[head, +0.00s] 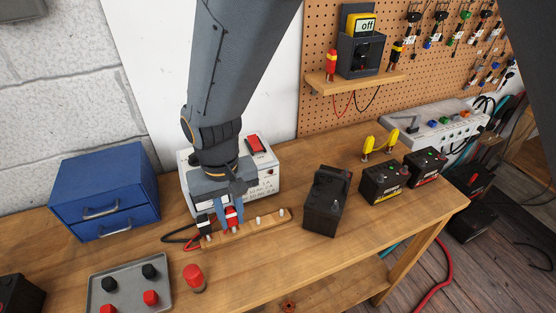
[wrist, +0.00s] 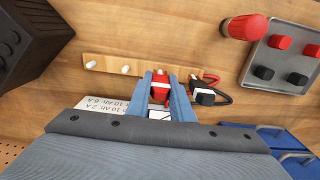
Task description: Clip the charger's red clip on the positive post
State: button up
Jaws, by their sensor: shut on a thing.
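My gripper (head: 231,208) is shut on the red clip (head: 232,217) at the wooden peg strip (head: 268,225). In the wrist view the red clip (wrist: 160,88) sits between the two fingers. The black clip (head: 204,225) is on the strip just left of it; it also shows in the wrist view (wrist: 203,97). The white charger (head: 265,182) with a red switch stands behind, partly hidden by my arm. A dark battery (head: 325,208) stands right of the strip. Two smaller batteries (head: 384,186) (head: 425,167) stand farther right. I cannot tell which post is positive.
A grey tray (head: 101,279) with red and black caps and a red-topped cylinder (head: 194,277) lie at front left. A blue drawer box (head: 104,185) stands behind them. A yellow-handled piece (head: 380,146) is at the back. Bench between strip and front edge is mostly clear.

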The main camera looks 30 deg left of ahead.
aim_at(229, 208)
jog(key=shift+r+p, duration=1.7)
jog(key=shift+r, duration=0.3)
jog(key=shift+r, duration=0.15)
jog(key=shift+r+p, duration=0.3)
jog(key=shift+p, duration=0.1)
notch_tip(229, 208, up, 11)
jog(key=p, duration=0.4)
jog(key=w+d+n+b, duration=0.2)
jog(key=w+d+n, duration=0.4)
jog(key=w+d, duration=1.45)
jog(key=f, duration=0.1)
jog(key=w+f+b, duration=0.1)
jog(key=f, duration=0.1)
jog(key=w+a+f, duration=0.1)
jog(key=shift+f+b, duration=0.4)
jog(key=shift+f, duration=0.35)
